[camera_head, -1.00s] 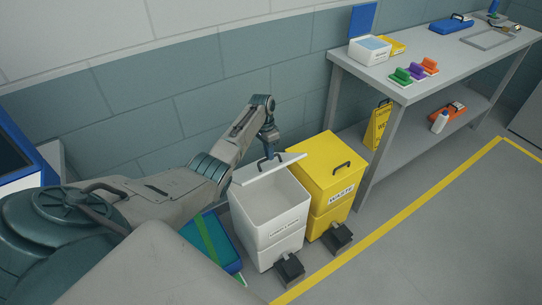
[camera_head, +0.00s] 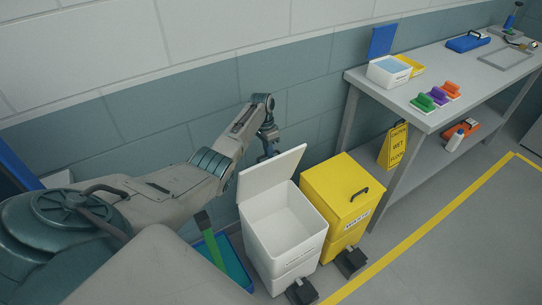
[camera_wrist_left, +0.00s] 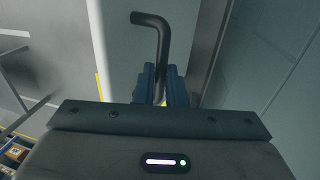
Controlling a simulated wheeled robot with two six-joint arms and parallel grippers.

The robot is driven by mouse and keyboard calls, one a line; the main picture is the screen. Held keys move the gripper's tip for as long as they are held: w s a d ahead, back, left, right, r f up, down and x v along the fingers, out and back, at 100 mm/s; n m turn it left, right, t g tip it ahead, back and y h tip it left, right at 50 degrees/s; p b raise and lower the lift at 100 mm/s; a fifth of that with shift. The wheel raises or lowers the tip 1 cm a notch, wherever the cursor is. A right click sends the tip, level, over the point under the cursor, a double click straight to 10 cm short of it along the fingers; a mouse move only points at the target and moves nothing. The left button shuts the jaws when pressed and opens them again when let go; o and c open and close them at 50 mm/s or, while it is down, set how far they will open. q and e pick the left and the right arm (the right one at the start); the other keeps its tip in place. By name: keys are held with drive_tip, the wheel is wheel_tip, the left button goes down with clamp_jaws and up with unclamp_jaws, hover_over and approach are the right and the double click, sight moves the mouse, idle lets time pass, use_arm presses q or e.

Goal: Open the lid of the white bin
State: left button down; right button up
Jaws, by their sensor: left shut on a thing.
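The white bin (camera_head: 284,255) stands on the floor by the wall, and its inside looks empty. Its lid (camera_head: 272,169) is raised and tilted back toward the wall, hinged at the bin's rear. My left gripper (camera_head: 268,155) is behind the raised lid, partly hidden by it. In the left wrist view the gripper (camera_wrist_left: 160,84) is shut on the dark bent lid handle (camera_wrist_left: 152,22), with the pale lid beside it. My right gripper is not in view.
A yellow waste bin (camera_head: 330,202) with a closed lid stands close on the right. A blue tray with a green strip (camera_head: 210,240) is at left. A grey workbench (camera_head: 440,112) and a yellow wet-floor sign (camera_head: 393,146) are further right.

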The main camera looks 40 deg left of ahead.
use_arm(q)
drive_tip(key=shift+s+a+f, duration=0.15)
drive_tip(key=shift+a+f, duration=0.15)
drive_tip(key=shift+f, duration=0.05)
drive_tip(key=c, duration=1.9)
unclamp_jaws()
drive_tip(key=shift+c, duration=0.2)
drive_tip(key=o, duration=0.4)
drive_tip(key=shift+c, duration=0.2)
drive_tip(key=shift+o, duration=0.5)
drive_tip(key=shift+w+a, duration=0.2)
drive_tip(key=shift+w, duration=0.1)
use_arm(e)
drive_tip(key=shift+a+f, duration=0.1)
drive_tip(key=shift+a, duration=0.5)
